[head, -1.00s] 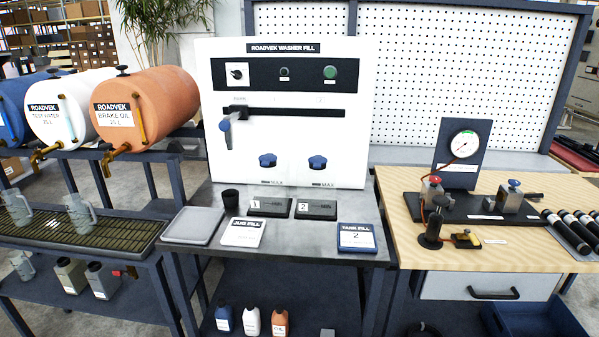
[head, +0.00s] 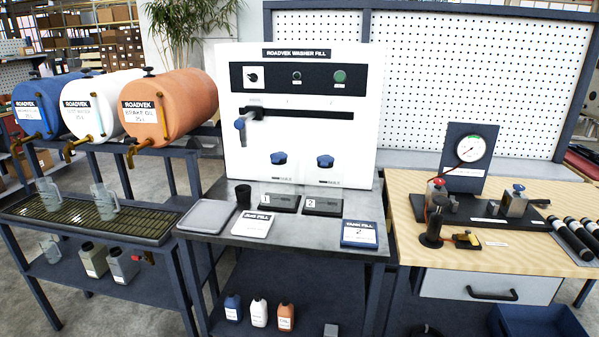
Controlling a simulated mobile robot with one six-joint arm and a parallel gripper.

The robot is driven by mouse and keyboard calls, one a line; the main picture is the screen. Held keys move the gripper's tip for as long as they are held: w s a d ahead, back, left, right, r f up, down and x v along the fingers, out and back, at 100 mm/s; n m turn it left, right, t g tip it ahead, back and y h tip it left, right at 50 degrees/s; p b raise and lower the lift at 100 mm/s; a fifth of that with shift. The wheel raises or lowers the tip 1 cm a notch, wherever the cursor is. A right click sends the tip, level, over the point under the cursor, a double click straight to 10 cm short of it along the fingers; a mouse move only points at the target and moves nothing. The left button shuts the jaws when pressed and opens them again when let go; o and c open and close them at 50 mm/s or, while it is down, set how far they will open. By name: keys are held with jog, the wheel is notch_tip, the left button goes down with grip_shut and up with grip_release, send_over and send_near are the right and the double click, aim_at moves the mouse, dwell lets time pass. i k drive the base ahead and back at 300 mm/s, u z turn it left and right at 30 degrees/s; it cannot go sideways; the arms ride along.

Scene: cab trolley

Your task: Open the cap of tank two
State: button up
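A white washer fill panel (head: 300,105) stands upright at the back of the middle bench. Two blue knob-like caps sit low on its face, a left cap (head: 278,158) and a right cap (head: 325,161). Both look seated on the panel. In front lie two dark plates, plate 1 (head: 287,208) and plate 2 (head: 328,212); plate 2 is below the right cap. A blue "Tank fill 2" card (head: 359,233) lies at the bench's right front. A blue-ended lever or nozzle (head: 243,122) hangs at the panel's slot. My gripper is not in view.
On the middle bench (head: 292,239) are a grey tray (head: 207,217), a black cup (head: 243,196) and a white "Jug fill" card (head: 252,224). Barrels (head: 170,105) with taps stand left. A wooden bench (head: 525,262) with a gauge (head: 470,147) stands right.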

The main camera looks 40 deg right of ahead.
aim_at(324, 160)
jog(key=z, duration=0.65)
jog(key=k, duration=0.1)
jog(key=u, duration=1.7)
jog(key=k, duration=1)
jog(key=z, duration=0.5)
jog(key=i, duration=0.75)
jog(key=u, duration=0.05)
